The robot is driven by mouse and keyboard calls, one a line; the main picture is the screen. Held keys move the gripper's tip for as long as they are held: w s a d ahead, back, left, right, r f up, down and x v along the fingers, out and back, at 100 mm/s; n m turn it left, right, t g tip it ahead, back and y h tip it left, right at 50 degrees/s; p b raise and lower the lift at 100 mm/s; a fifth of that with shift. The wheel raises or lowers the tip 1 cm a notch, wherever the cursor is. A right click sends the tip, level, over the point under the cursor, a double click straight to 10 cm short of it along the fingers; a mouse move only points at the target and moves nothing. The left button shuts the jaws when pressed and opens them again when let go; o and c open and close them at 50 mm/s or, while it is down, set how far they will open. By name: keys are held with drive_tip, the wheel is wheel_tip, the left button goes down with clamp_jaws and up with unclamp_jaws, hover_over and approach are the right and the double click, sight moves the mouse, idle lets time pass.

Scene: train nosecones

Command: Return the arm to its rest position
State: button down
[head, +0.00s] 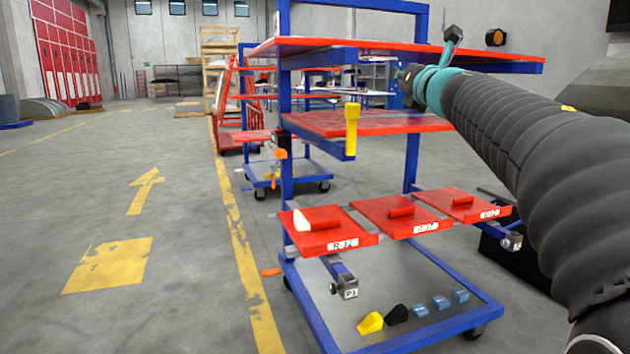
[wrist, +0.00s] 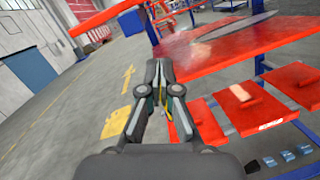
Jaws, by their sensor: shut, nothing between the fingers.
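My arm, wrapped in a dark ribbed sleeve with a teal joint, reaches in from the right in the head view. Its end with my gripper (head: 408,82) is beside the blue-framed cart, between its top and middle red shelves as seen in the picture. In the wrist view my gripper (wrist: 158,68) has its two dark fingers together with nothing held. The fingers appear in front of a red shelf (wrist: 225,45), and I cannot tell the gap.
The cart has a red top shelf (head: 390,48), a middle shelf (head: 375,122) and red plates (head: 345,239) below. A yellow flashlight-like tool (head: 351,128) hangs at the middle shelf. Small yellow, black and blue blocks lie on the bottom deck (head: 330,285). The floor (head: 80,180) at left is clear.

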drive_tip(key=s+d+f+m+g+h, duration=0.1)
drive_tip(key=d+f+m+h, duration=0.3)
drive_tip(key=f+m, duration=0.3)
drive_tip(key=d+f+m+g+h, duration=0.25)
drive_tip(key=d+f+m, duration=0.2)
drive_tip(key=m, duration=0.45)
drive_tip(key=s+d+f+m+g+h, duration=0.15)
drive_tip(key=s+f+m+g, duration=0.35)
drive_tip(key=s+f+m, duration=0.65)
drive_tip(key=s+a+f+m+g+y, duration=0.1)
drive_tip(key=s+a+f+m, duration=0.1)
drive_tip(key=s+a+f, duration=0.2)
drive_tip(key=s+a+f+m+g+y, duration=0.2)
drive_tip(key=s+a+f, duration=0.3)
drive_tip(key=s+f, duration=0.4)
drive_tip(key=s+a+f+m+g+y, duration=0.1)
drive_tip(key=s+a+f+m+g, duration=0.1)
drive_tip(key=s+a+f, duration=0.2)
drive_tip(key=s+f, duration=0.3)
drive_tip(key=s, duration=0.5)
drive_tip(key=shift+s+a+f+y, duration=0.25)
drive_tip(key=shift+s+f+y, duration=0.05)
drive_tip(key=shift+s, duration=0.1)
drive_tip(key=shift+m, duration=0.25)
